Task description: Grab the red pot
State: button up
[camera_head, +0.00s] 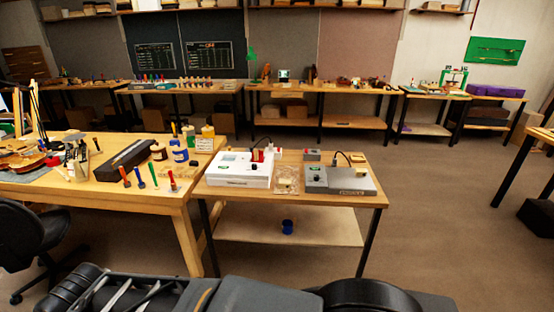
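A small red object (255,155) stands at the back right of a white device (238,170) on the small wooden table (345,198). It is too small to tell whether it is a pot. A small blue pot (287,227) stands on that table's lower shelf (325,228). No other clear red pot shows. Dark parts of my own body fill the bottom edge of the view. I cannot make out my gripper or its fingers there.
A grey device (340,180) sits right of the white one. The workbench (110,190) at the left holds jars, a dark case (123,160) and upright coloured-handled tools. A black chair (30,240) stands at lower left. The floor right of the small table (440,220) is clear.

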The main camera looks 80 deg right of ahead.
aim_at(257, 155)
jog(key=z, duration=2.35)
jog(key=i, duration=1.45)
jog(key=u, duration=1)
jog(key=i, duration=0.6)
jog(key=u, duration=0.5)
